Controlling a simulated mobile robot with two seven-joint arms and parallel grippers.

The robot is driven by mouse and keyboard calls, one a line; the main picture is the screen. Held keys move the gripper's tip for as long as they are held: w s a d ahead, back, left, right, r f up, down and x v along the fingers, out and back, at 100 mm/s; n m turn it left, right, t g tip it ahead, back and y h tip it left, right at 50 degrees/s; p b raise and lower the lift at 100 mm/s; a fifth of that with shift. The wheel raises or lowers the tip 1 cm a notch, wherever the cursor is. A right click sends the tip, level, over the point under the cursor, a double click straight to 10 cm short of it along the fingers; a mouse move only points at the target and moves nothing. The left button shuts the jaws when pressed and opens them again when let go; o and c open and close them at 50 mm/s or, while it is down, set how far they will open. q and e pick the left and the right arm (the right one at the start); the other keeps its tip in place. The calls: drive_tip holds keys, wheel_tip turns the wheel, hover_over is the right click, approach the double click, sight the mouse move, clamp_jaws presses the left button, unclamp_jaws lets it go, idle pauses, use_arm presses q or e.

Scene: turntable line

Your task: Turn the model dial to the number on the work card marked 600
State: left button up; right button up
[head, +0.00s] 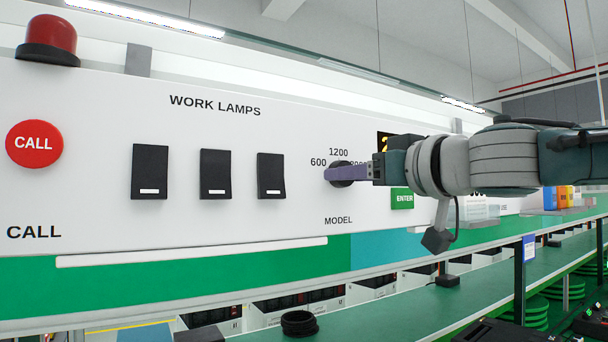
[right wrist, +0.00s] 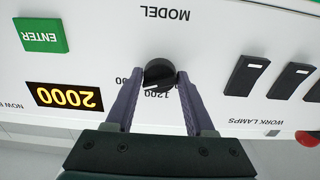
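The black model dial (head: 338,174) is on the white panel above the word MODEL, with 600 and 1200 readable around it. It also shows upside down in the right wrist view (right wrist: 158,74). My right gripper (head: 332,174) is at the dial. In the right wrist view its two purple fingers stand apart, one on each side of the knob, with a thin gap seeming to show; contact is hard to tell. The fingers hide part of the numbers. The orange display (right wrist: 69,97) reads 2000. No card marked 600 is readable. My left gripper is out of view.
Several black lamp switches (head: 215,174) and a red CALL button (head: 34,144) are left of the dial. A green ENTER button (head: 402,198) is close to its right, beside my right arm. A green bench top (head: 400,317) runs below the panel.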

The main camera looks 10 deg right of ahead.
clamp_jaws()
drive_tip(key=shift+n, duration=0.3)
drive_tip(key=shift+r+n+p, duration=0.2)
drive_tip(key=shift+n+p, duration=4.5)
drive_tip(key=shift+n, duration=8.9)
